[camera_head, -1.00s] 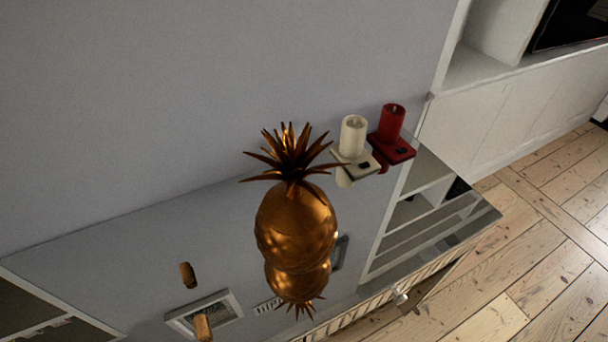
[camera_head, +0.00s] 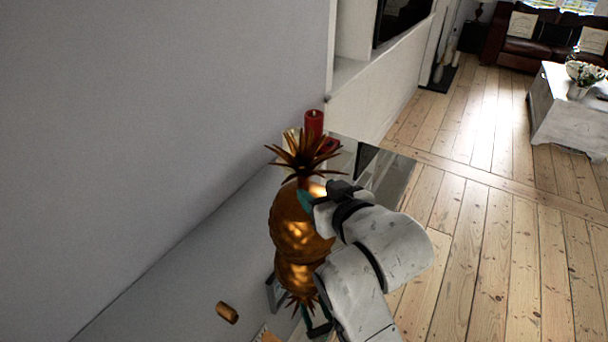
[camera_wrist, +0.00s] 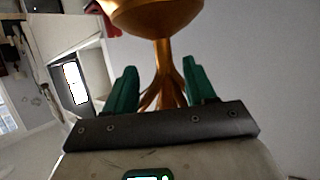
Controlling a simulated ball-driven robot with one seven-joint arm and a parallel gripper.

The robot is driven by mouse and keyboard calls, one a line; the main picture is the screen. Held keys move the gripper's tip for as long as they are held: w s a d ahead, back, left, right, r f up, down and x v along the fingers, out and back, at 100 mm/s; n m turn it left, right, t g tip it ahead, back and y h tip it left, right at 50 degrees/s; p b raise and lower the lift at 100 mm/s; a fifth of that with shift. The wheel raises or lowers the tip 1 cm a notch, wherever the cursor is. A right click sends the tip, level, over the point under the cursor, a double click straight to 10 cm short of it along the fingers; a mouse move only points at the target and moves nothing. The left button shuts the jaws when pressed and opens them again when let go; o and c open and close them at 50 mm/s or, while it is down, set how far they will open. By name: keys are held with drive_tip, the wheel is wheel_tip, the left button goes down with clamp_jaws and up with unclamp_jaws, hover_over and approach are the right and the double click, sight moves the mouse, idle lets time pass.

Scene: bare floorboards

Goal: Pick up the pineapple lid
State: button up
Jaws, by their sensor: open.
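The golden-bronze pineapple (camera_head: 298,225) stands upright on a mirror-like surface, which shows its reflection below. Its lid (camera_head: 303,157) has a crown of spiky leaves. My gripper (camera_head: 306,200) reaches in from the right, close to the upper body just below the leaves, and hides part of that side. In the wrist view the pineapple appears upside down. The leaves of the lid (camera_wrist: 163,85) show between the two green fingers of my gripper (camera_wrist: 160,72), which are apart. I cannot tell whether either finger touches the lid.
A cork-coloured piece (camera_head: 227,312) lies in front. A grey wall (camera_head: 150,110) is close on the left. Open floorboards (camera_head: 480,230) lie to the right.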

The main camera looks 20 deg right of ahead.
sight(306, 183)
drive_tip(key=shift+w+a+f, duration=0.15)
drive_tip(key=shift+w+f, duration=0.1)
drive_tip(key=shift+w, duration=0.3)
drive_tip(key=shift+p+x, duration=0.45)
drive_tip(key=shift+x, duration=2.6)
drive_tip(key=shift+a+r, duration=0.1)
drive_tip(key=shift+r, duration=0.1)
clamp_jaws()
